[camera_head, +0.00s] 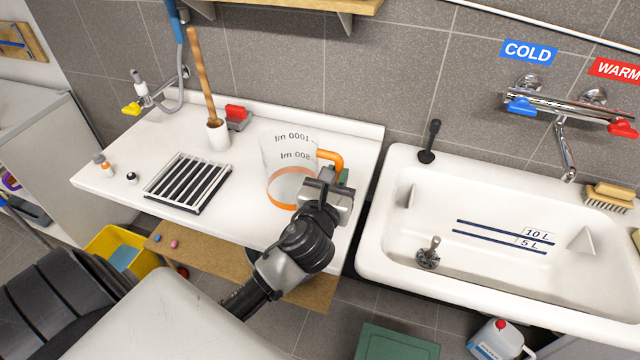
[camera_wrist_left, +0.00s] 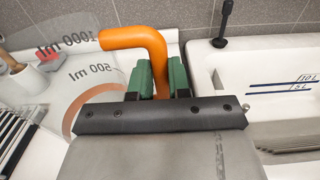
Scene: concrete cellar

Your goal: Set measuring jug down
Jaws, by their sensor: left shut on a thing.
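The measuring jug (camera_head: 284,160) is clear, with an orange base ring, an orange handle (camera_head: 330,157) and printed 1000 ml and 500 ml marks. My left gripper (camera_head: 338,180) is shut on the handle from the right front side. The wrist view shows the handle (camera_wrist_left: 150,48) between the green finger pads (camera_wrist_left: 160,78). The jug is upright over the right part of the white counter (camera_head: 242,212). I cannot tell whether its base touches the counter. My gripper hides part of the jug's lower right side. My right gripper is not in view.
A slatted rack (camera_head: 188,183) lies left of the jug. A white cup with a wooden-handled tool (camera_head: 217,134) and a red-and-grey brush (camera_head: 237,115) stand behind it. The white sink (camera_head: 400,225) is to the right, across a gap. The counter's front edge is near.

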